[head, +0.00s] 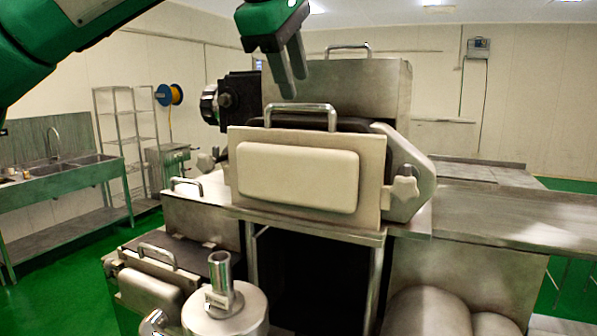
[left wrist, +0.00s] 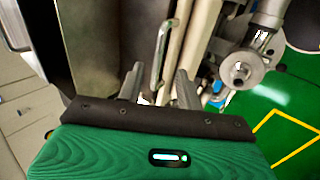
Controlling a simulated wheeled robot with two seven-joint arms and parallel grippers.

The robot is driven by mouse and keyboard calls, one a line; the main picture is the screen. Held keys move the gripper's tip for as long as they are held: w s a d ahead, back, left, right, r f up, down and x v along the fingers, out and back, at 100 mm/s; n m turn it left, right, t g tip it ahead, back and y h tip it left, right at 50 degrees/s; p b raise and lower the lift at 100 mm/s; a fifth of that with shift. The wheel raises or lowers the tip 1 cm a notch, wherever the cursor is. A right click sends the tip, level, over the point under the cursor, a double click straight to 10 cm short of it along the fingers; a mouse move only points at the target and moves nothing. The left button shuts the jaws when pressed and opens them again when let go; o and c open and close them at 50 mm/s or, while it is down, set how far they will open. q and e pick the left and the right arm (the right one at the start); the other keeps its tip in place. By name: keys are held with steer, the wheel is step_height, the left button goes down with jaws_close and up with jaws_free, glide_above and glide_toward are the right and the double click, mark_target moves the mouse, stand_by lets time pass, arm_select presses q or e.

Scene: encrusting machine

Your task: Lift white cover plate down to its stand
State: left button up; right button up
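The white cover plate (head: 300,177), with a raised pale pad and a metal bar handle (head: 300,108) on top, stands upright at the machine's front. Its lower edge is close above a metal ledge; I cannot tell whether it rests there. My left gripper (head: 288,85) is above the handle, pointing down, with its fingers apart. In the left wrist view the handle (left wrist: 160,55) shows just beyond the gap between the open fingertips (left wrist: 158,78), apparently not gripped. I cannot tell surely which part is the plate's stand. My right gripper is not in view.
A star knob (head: 405,187) sits right of the plate. The machine's upper hopper (head: 340,88) rises behind it. A lower unit with a handle (head: 158,255) and a metal cylinder (head: 225,305) stand in front at left. A steel table (head: 510,215) extends right.

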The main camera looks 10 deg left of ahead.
mark_target(297, 107)
arm_select(q)
steer(key=shift+w+f+p, duration=0.35)
steer(key=shift+w+p, duration=0.05)
steer(key=shift+p, duration=0.1)
steer(key=x, duration=0.1)
steer(key=p+x, duration=0.1)
steer(key=x, duration=0.1)
steer(key=shift+w+a+f+p, duration=0.1)
steer(key=shift+w+a+p, duration=0.1)
steer(key=shift+a+p, duration=0.1)
steer(key=shift+w+d+f, duration=0.1)
steer(key=shift+w+f, duration=0.2)
steer(key=shift+f, duration=0.1)
steer(key=shift+s+d, duration=0.1)
steer(key=shift+c, duration=0.5)
steer(key=c, duration=0.7)
